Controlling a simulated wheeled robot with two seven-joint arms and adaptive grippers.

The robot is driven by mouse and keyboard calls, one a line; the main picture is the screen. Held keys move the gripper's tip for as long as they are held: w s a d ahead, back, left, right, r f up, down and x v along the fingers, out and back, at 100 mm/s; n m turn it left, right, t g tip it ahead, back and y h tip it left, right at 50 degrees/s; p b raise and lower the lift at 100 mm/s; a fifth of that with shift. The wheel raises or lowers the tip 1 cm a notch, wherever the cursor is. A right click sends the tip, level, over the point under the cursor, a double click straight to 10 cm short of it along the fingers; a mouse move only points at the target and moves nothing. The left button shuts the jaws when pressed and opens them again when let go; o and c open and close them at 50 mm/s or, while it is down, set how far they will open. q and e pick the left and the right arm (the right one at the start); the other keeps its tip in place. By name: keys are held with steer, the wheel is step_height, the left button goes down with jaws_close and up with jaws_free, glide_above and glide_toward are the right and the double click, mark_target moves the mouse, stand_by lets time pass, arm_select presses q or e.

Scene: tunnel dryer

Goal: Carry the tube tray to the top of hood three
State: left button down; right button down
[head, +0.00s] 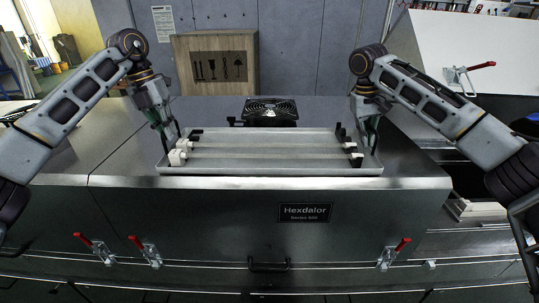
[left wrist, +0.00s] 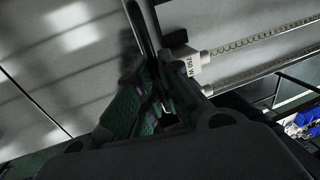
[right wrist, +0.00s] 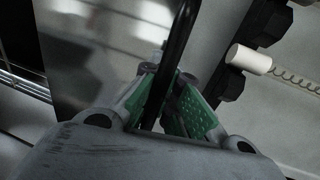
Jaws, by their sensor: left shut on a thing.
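The tube tray (head: 270,169) is a wide, shallow light-grey tray with long white tubes in black end holders. It is level over the steel hood top (head: 415,160); I cannot tell whether it touches. My left gripper (head: 170,143) is shut on the dark handle (left wrist: 142,25) at the tray's left end. A white labelled tube end (left wrist: 187,62) is beside its fingers. My right gripper (head: 371,148) is at the right end, its fingers on both sides of the black handle (right wrist: 181,35); how firmly they close on it is unclear.
A black fan unit (head: 270,112) stands right behind the tray. A wooden crate (head: 186,68) is further back left. The hood front has a Hexdalor plate (head: 304,213), red-tipped clamps (head: 396,252) and a black handle (head: 269,266). The hood top is bare left of the tray.

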arm_select(q)
steer(key=shift+f, duration=0.25)
arm_select(e)
steer(key=shift+f, duration=0.25)
arm_select(q)
steer(key=c, duration=1.6)
jaws_free()
arm_select(e)
steer(key=c, duration=1.6)
jaws_free()
steer(key=shift+c, duration=0.2)
arm_select(q)
steer(key=shift+r, duration=0.2)
step_height(320, 180, up, 11)
steer(key=a, duration=0.2)
steer(key=shift+a+r, duration=0.15)
steer(key=shift+r, duration=0.05)
arm_select(e)
steer(key=shift+r, duration=0.2)
step_height(320, 180, up, 11)
steer(key=a, duration=0.2)
steer(key=shift+a+r, duration=0.2)
arm_select(q)
steer(key=shift+w, duration=0.1)
arm_select(e)
steer(key=shift+w, duration=0.1)
